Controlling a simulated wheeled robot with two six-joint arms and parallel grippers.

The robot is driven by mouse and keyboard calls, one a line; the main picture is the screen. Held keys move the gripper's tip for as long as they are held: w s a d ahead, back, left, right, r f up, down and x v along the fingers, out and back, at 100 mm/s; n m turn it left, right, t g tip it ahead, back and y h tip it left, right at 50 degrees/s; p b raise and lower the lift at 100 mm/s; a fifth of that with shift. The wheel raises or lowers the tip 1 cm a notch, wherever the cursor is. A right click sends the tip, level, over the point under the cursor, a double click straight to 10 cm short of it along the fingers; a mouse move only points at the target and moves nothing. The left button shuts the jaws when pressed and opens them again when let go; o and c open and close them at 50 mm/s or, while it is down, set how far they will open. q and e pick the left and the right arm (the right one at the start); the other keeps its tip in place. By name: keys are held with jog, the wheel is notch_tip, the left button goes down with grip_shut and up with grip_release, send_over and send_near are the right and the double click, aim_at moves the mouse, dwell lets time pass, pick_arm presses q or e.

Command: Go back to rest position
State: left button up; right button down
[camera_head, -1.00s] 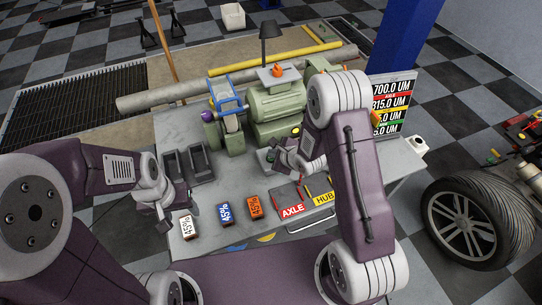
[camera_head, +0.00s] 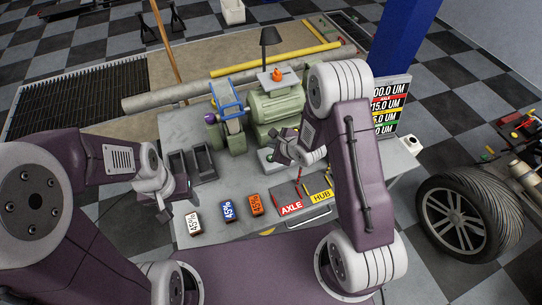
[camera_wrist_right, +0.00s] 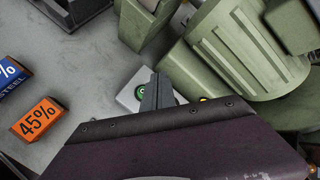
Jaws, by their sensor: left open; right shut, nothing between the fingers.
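My right gripper (camera_head: 272,155) is above the table in front of the green grinder motor (camera_head: 278,103). It is shut with nothing in it; its closed fingers show in the right wrist view (camera_wrist_right: 157,92) beside a green button on a pale box (camera_wrist_right: 133,93). My right forearm hides part of the table's right side.
A blue block (camera_head: 227,212) and an orange block (camera_head: 255,204) lie on the table front. Dark bins (camera_head: 190,165) stand behind my left gripper. A tray with AXLE (camera_head: 290,208) and HUB (camera_head: 321,196) labels lies right. A sign board (camera_head: 391,105) and tyre (camera_head: 465,220) stand further right.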

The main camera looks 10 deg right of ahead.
jog(key=d+r+n+t+h, duration=0.2)
jog(key=d+r, duration=0.2)
jog(key=r, duration=1.1)
jog(key=s+d+f+n+g, duration=0.1)
jog(key=s+n+g, duration=0.2)
jog(key=s+n, duration=0.3)
jog(key=s+d+f+n+g+h, duration=0.1)
jog(key=s+f+n+g, duration=0.1)
jog(key=s+n, duration=0.5)
jog(key=s+d+f+n+g, duration=0.1)
jog(key=s+f+n+g, duration=0.1)
jog(key=s+n+g, duration=0.2)
jog(key=s+n, duration=0.3)
jog(key=s, duration=0.1)
jog(key=shift+s+f, duration=0.15)
jog(key=shift+s, duration=0.05)
